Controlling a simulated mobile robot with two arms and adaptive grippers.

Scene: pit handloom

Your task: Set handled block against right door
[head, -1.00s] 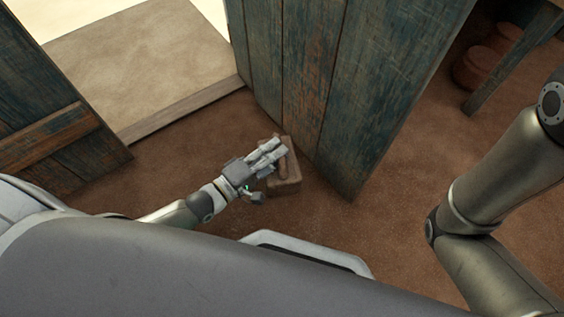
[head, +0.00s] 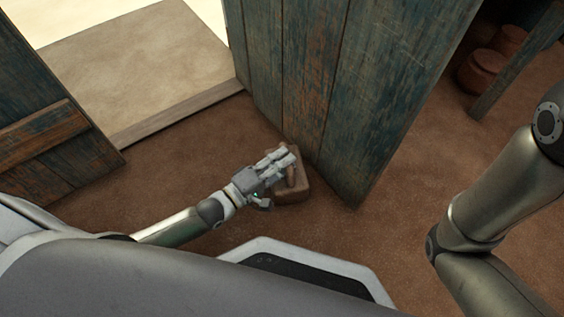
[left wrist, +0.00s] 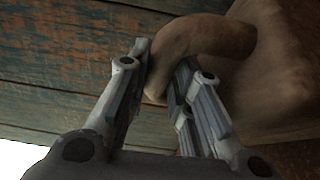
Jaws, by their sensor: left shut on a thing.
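The handled block (head: 296,191) is a brown block on the earthen floor at the foot of the right door (head: 335,90). My left gripper (head: 287,160) is over it and shut on its handle. In the left wrist view the curved brown handle (left wrist: 205,36) passes between the fingers of my left gripper (left wrist: 165,75), and the block's body (left wrist: 275,75) is at the right. The door's planks (left wrist: 60,60) fill the background there. The block is close to the door's lower edge; I cannot tell whether they touch. My right gripper is out of view.
The left door (head: 40,120) stands at the left, with a wooden sill (head: 180,120) and a pale slab (head: 140,65) between the doors. Clay pots (head: 485,70) and a wooden post (head: 520,60) are at the upper right.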

